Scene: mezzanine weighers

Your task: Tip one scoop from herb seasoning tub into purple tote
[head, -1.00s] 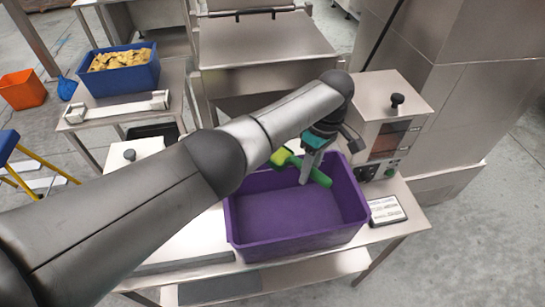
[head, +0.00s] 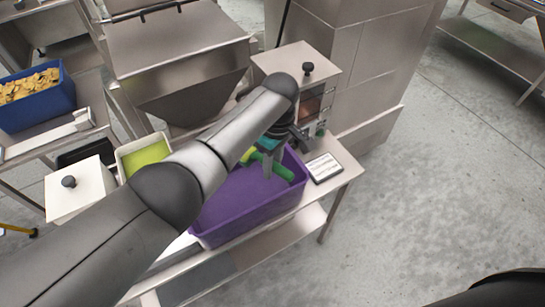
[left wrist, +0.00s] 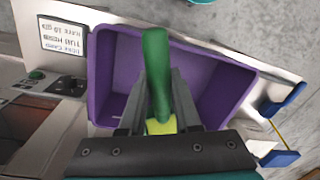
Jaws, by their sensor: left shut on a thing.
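My left gripper (head: 268,164) is over the purple tote (head: 262,212) and shut on a green scoop (head: 284,173). In the left wrist view the scoop's green handle (left wrist: 157,65) stands between the two fingers, with a yellow-green part below it. The purple tote (left wrist: 102,75) lies beneath, and the part of its floor that shows looks bare. What the scoop carries cannot be seen. A pale tub (head: 122,166) with bright green contents, perhaps the herb seasoning, stands left of the tote, partly hidden by my arm. My right gripper is out of view.
A label card (head: 323,168) lies right of the tote. A steel machine with a black knob (head: 307,68) stands behind it. A white knobbed box (head: 80,188) is at left. A blue crate of yellowish pieces (head: 38,112) stands farther left. Floor at right is open.

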